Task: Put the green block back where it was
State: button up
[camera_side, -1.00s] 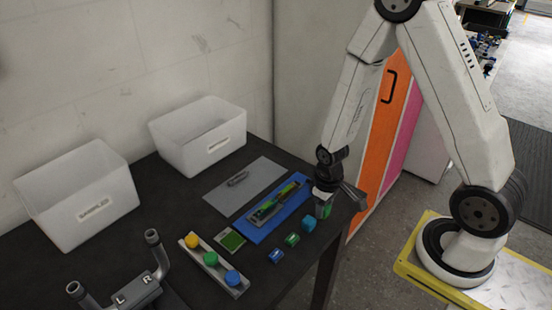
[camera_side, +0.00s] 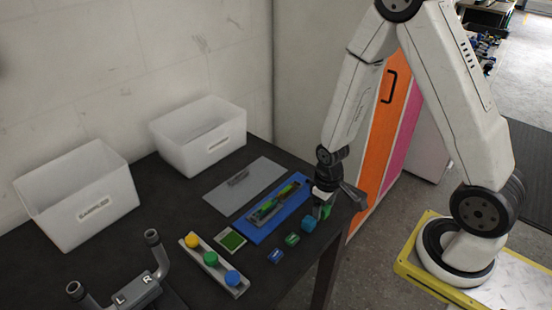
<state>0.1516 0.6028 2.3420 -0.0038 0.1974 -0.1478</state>
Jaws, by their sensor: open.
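A green block (camera_side: 326,211) is at the right edge of the dark table, directly under my gripper (camera_side: 323,207). My gripper points down with its jaws open around or right beside this block; its fingers partly hide it, and I cannot tell whether they touch it. A teal-blue block (camera_side: 308,225) stands just left of the gripper. A second, darker green block (camera_side: 292,239) and a blue block (camera_side: 275,256) continue the row toward the front left.
A blue tray (camera_side: 257,233) with a green part lies behind the blocks, beside a grey mat (camera_side: 228,199). A rail with yellow, green and blue knobs (camera_side: 217,274) and a small green pad (camera_side: 231,241) lie left. Two white bins (camera_side: 120,197) (camera_side: 171,151) stand at the back.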

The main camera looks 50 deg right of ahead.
notch_tip(320, 180, up, 12)
dwell(1.0)
dwell(0.5)
jog(key=shift+s+a+r+t, duration=0.25)
jog(key=shift+a+t, duration=0.2)
jog(key=shift+a, duration=0.3)
jog(key=shift+s+a+r+t, duration=0.2)
jog(key=shift+a+r+t, duration=0.15)
jog(key=shift+a, duration=0.4)
jog(key=shift+s+a+r+t, duration=0.2)
jog(key=shift+a+t, duration=0.3)
jog(key=shift+a, duration=0.25)
